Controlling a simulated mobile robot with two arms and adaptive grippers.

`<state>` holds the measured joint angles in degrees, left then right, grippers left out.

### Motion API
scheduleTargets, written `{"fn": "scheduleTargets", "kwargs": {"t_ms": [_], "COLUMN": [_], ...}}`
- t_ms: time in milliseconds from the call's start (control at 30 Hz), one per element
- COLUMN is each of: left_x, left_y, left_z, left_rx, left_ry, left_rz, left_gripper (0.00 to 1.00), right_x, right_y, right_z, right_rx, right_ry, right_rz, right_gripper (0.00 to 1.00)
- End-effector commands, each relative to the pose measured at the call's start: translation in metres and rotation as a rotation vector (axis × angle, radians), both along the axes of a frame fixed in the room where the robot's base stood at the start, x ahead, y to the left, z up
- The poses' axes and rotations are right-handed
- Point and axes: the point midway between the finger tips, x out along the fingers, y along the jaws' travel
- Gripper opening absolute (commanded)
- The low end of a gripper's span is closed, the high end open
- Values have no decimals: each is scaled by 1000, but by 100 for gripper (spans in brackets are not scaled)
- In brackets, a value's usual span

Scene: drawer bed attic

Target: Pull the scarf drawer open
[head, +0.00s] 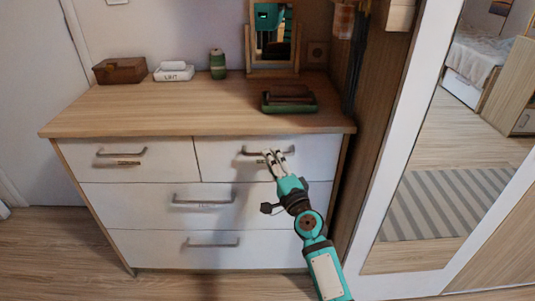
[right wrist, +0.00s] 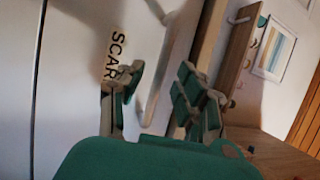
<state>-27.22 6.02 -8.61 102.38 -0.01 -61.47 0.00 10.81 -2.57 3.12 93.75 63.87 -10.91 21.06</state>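The scarf drawer (head: 222,158) is the top right drawer of the white-fronted dresser and looks shut. Its grey bar handle (head: 252,151) runs across the front. In the right wrist view, the handle (right wrist: 174,62) passes between the fingers, and the label SCARF (right wrist: 112,55) is partly covered by one finger. My right gripper (head: 277,157) is at the handle with its fingers apart, one on each side of the bar; it also shows in the right wrist view (right wrist: 158,98). I cannot tell whether the fingers touch the bar. My left gripper is out of view.
The dresser top (head: 170,108) holds a brown box (head: 120,70), a white box (head: 174,71), a green jar (head: 217,64), a dark green tray-like object (head: 289,102) and a mirror (head: 272,35). A large mirrored door (head: 440,170) stands close on the right. Floor before the dresser looks clear.

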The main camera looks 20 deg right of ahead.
Motion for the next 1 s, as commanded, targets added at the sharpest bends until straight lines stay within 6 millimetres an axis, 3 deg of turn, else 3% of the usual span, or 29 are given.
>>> {"fn": "scheduleTargets", "kwargs": {"t_ms": [200,567,833,1000], "left_x": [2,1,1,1], "left_y": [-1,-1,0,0], "left_z": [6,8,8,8], "left_rx": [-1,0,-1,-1], "left_ry": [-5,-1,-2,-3], "left_rz": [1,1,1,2], "left_gripper": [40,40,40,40], "right_x": [25,30,30,30], "right_y": [3,4,4,4], "right_z": [4,5,5,5], "right_rx": [1,0,0,-1], "right_ry": [-1,0,0,1], "right_rz": [0,0,0,0], "right_gripper": [35,35,1,0]}}
